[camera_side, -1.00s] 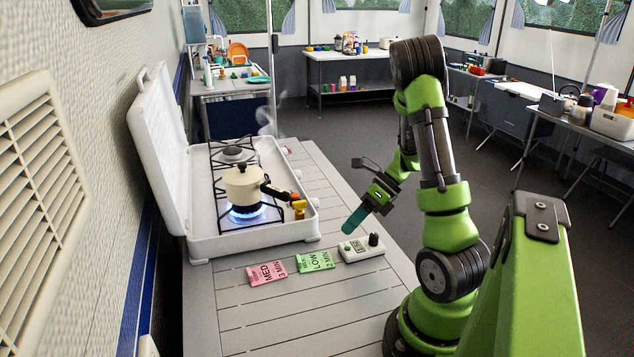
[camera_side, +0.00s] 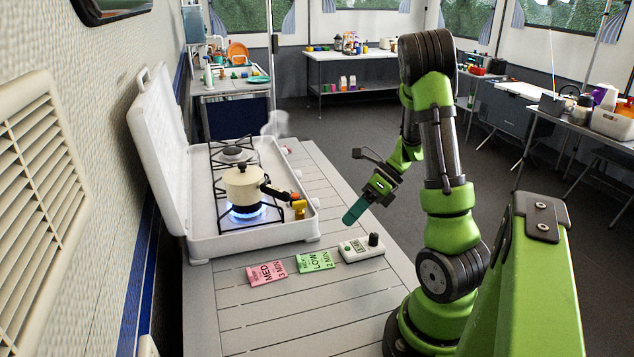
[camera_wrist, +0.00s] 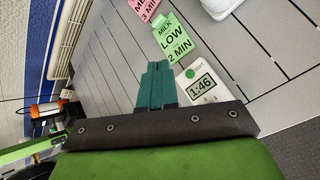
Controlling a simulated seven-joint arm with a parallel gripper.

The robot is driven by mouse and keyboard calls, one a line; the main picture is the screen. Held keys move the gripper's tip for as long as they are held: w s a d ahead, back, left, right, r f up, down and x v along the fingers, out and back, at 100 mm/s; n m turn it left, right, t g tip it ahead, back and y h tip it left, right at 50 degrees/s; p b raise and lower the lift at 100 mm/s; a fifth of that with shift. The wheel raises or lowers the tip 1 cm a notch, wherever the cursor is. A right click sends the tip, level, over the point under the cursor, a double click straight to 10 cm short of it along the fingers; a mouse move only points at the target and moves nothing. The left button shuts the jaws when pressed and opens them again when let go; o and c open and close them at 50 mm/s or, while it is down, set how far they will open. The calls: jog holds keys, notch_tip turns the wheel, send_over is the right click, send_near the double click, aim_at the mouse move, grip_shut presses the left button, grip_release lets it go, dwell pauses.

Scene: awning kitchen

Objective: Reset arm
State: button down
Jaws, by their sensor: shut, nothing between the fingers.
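My gripper (camera_side: 354,216) is shut and empty, its teal fingers held together above the slatted table (camera_side: 290,320), just above and behind the timer in the side view. It also shows in the wrist view (camera_wrist: 157,68), pointing toward the cards. The white timer (camera_side: 361,248) has a dark knob and a green button; its display in the wrist view (camera_wrist: 201,88) reads 1:46. A cream pot (camera_side: 246,188) with a lid and dark handle sits on the lit front burner, over a blue flame (camera_side: 245,213).
A green LOW 2 MIN card (camera_side: 315,262) and a pink MED 3 MIN card (camera_side: 267,273) lie beside the timer. The white stove (camera_side: 215,242) has its lid raised at the left. The table's near part is clear.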

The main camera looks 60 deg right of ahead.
jog(key=n, duration=0.2)
jog(key=s+a+f+n+g, duration=0.1)
jog(key=n, duration=0.1)
jog(key=shift+s+a, duration=0.1)
jog(key=w+a+r+n+t+h, duration=0.1)
jog(key=a+r+n+h, duration=0.1)
jog(key=a+r+n, duration=0.6)
jog(key=a+r+n+t+h, duration=0.1)
jog(key=a+r+n+h, duration=0.2)
jog(key=a+r+n, duration=0.5)
jog(key=a+n, duration=0.4)
jog(key=n, duration=0.6)
jog(key=shift+w+a+n+t, duration=0.3)
jog(key=shift+w+a, duration=0.05)
jog(key=shift+w, duration=0.05)
jog(key=shift+r, duration=0.1)
